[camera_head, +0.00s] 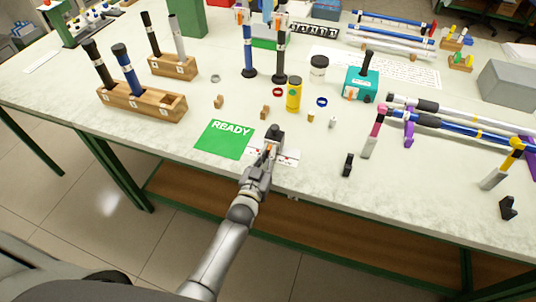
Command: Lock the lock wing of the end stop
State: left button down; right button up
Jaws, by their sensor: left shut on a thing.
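My left gripper (266,152) reaches in from the bottom of the head view to the table's front edge. It is shut on a small part of what looks like the end stop (275,132), a dark upright piece just beyond the fingers. A small orange bit shows at the fingertips; it may be the lock wing, but the gripper covers most of it, so its angle cannot be told. A white plate with red marks (288,157) lies beside the fingers. My right gripper is not in view.
A green READY mat (224,139) lies left of the gripper. A yellow canister (294,95) and small wooden blocks (265,112) stand behind it. A small black piece (348,165) stands to the right. A wooden rod rack (143,101) is at the left, and long rods (455,124) lie at the right.

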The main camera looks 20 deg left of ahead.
pick_arm(q)
jog(key=c, duration=1.5)
grip_release()
jog(key=shift+c, duration=0.2)
jog(key=s, duration=1.2)
jog(key=shift+a, duration=0.2)
jog(key=s+d+f+m+g+h, duration=0.1)
jog(key=s+f+g, duration=0.45)
jog(key=f, duration=0.75)
jog(key=s+f+g, duration=0.3)
jog(key=s+f, duration=0.5)
jog(key=f, duration=0.6)
jog(key=s+a+f+g, duration=0.2)
jog(key=s+f, duration=0.2)
jog(key=s, duration=0.4)
jog(key=s+a+f+g+y, duration=0.1)
jog(key=s+a+f+g, duration=0.1)
jog(key=s+f, duration=0.3)
jog(key=s+a+f+g, duration=0.3)
jog(key=s+f+g, duration=0.1)
jog(key=s, duration=0.8)
jog(key=shift+s+f+m+y, duration=0.3)
jog(key=shift+s+f+m, duration=0.05)
jog(key=shift+m, duration=0.05)
